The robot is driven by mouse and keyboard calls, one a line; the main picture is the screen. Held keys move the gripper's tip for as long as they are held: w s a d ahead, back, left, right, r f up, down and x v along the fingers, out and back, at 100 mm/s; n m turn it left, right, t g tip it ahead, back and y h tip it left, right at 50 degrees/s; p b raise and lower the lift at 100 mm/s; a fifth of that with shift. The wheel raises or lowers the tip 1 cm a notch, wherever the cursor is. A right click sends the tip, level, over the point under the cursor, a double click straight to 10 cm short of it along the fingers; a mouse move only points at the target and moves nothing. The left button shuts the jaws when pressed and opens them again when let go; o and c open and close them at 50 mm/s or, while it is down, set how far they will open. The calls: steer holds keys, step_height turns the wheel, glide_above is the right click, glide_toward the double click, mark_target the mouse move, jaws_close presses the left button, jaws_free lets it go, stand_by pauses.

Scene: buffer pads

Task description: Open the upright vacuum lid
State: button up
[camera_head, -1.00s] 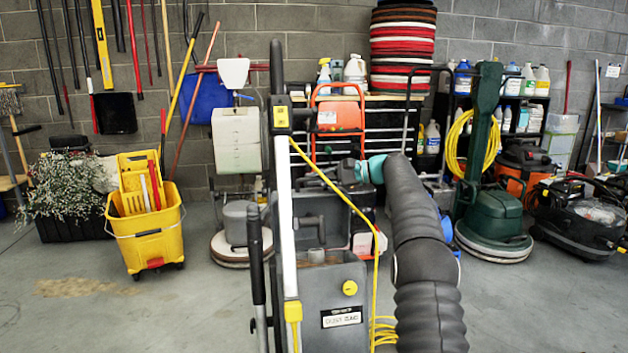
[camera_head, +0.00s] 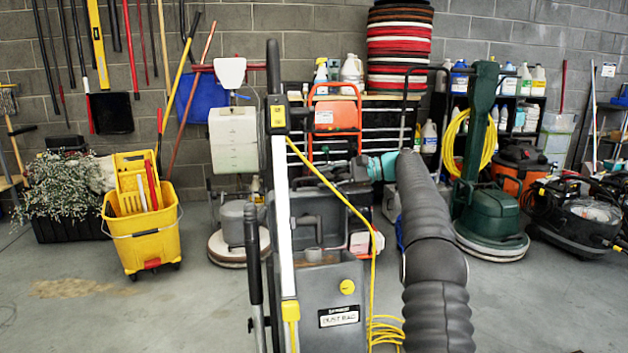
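The upright vacuum (camera_head: 318,300) stands in the middle of the head view, with a grey body, a "DUST BAG" label and a yellow knob (camera_head: 347,287). Its top shows an opening. A dark grey panel, seemingly the lid (camera_head: 335,217), stands upright behind that opening. My gripper (camera_head: 348,174) is at the upper right edge of this panel, small and dark against the clutter. I cannot tell whether it touches the panel or whether its fingers are open. My black-sleeved arm with a teal ring reaches in from the lower right.
The vacuum's pale handle tube (camera_head: 284,205) rises left of the opening. A yellow cord (camera_head: 345,200) runs from it across the panel to the floor. A yellow mop bucket (camera_head: 145,230) stands left, a green floor machine (camera_head: 490,220) right.

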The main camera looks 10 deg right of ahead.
steer(key=v, duration=0.8)
